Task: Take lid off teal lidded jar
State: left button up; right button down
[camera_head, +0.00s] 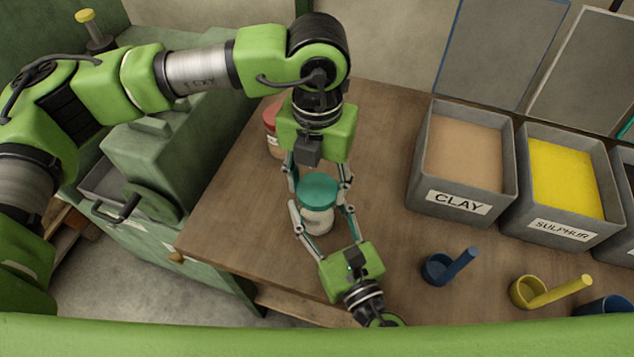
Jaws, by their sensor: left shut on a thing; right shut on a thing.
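The teal lidded jar (318,220) stands on the wooden table, with a pale body and a label on its side. Its teal lid (318,190) is on top; I cannot see any clear gap between lid and body. My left gripper (318,188) reaches in from the back, its fingers on either side of the lid, shut on it. My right gripper (321,215) reaches in from the front, its fingers on either side of the jar body, shut on it. The fingers hide parts of the jar's sides.
A red-lidded jar (271,116) stands behind, partly hidden by my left gripper. Grey bins labelled CLAY (460,202) and SULPHUR (562,228) stand at right. A blue scoop (440,268) and a yellow scoop (540,292) lie in front of them. A green machine (155,165) stands left of the table.

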aim_at(317, 188)
pick_arm(q)
jog(key=shift+r, duration=0.8)
jog(key=shift+r, duration=2.05)
pick_arm(e)
jog(key=c, duration=0.9)
grip_release()
jog(key=shift+o, duration=0.2)
jog(key=shift+s, duration=0.1)
